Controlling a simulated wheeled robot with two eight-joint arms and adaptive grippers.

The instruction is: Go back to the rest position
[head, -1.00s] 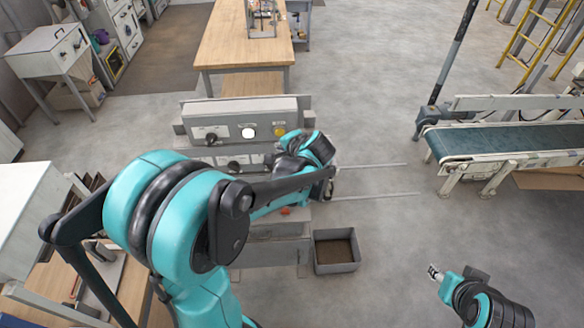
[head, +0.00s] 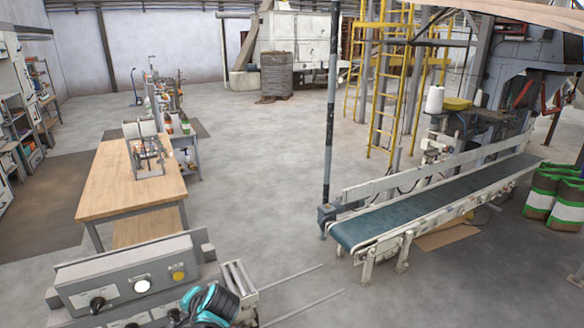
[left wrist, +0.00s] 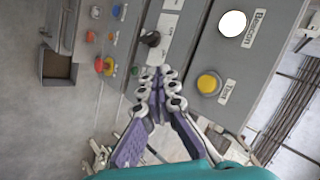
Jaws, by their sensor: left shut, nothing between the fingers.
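My left gripper (left wrist: 157,76) shows in the left wrist view with its fingertips together and nothing between them. It is in front of the grey control panel (left wrist: 215,50); whether it touches the panel I cannot tell. In the head view only a teal and black part of my left arm shows at the bottom, by the control panel (head: 75,272), and its fingers cannot be made out. The panel has a white button (left wrist: 232,24), a yellow button (left wrist: 208,84) and a black knob (left wrist: 150,38). My right gripper is in neither view.
A wooden table (head: 130,183) stands behind the panel. A conveyor with a dark belt (head: 430,210) and a dark post (head: 331,110) stand to the right. A grey bin (left wrist: 57,66) shows in the left wrist view. Open floor lies between table and conveyor.

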